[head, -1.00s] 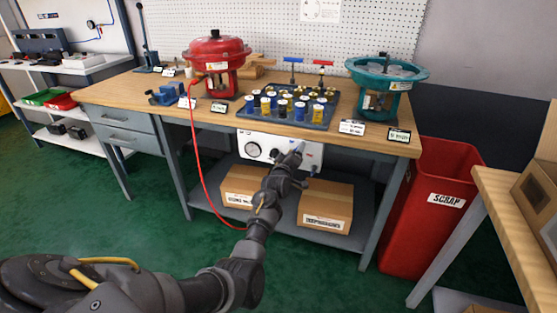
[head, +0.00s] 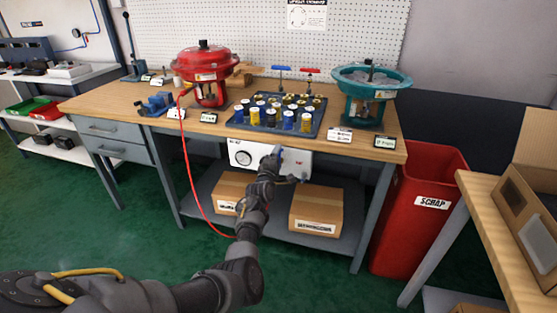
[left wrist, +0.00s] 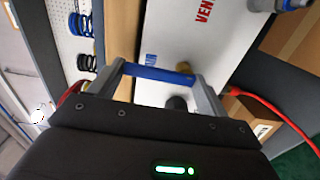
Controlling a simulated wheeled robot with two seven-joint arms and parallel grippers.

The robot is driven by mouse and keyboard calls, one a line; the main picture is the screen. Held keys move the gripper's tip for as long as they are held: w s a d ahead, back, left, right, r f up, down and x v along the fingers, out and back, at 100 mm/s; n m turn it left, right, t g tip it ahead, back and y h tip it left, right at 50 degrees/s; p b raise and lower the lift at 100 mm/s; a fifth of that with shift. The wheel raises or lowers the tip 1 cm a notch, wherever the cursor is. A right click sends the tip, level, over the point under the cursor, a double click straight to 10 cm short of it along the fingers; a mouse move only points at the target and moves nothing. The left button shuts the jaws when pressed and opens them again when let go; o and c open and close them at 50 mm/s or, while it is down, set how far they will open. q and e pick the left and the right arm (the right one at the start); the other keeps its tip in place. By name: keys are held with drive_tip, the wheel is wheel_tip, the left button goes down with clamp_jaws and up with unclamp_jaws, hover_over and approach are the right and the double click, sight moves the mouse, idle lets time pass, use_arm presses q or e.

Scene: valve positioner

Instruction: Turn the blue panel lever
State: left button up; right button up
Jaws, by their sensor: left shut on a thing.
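The white panel (head: 298,168) hangs under the front edge of the workbench. My left gripper (head: 277,152) reaches up to its face, right of the gauge, and covers the lever in the head view. In the left wrist view, the blue lever (left wrist: 158,73) spans between the two fingers of my left gripper (left wrist: 162,80), which is shut on it. A blue label and a red "VENT" label show on the panel (left wrist: 190,35) beyond. How far the lever is turned cannot be told. My right gripper is not in view.
A round gauge (head: 243,158) is on the panel's left. A red hose (head: 189,180) hangs from the red actuator (head: 205,75) past the panel. Cardboard boxes (head: 316,208) sit on the shelf below. A red scrap bin (head: 415,215) stands at right.

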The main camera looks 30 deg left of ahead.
use_arm(q)
drive_tip(key=shift+f, duration=0.1)
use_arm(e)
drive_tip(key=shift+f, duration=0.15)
use_arm(q)
drive_tip(key=o, duration=1.4)
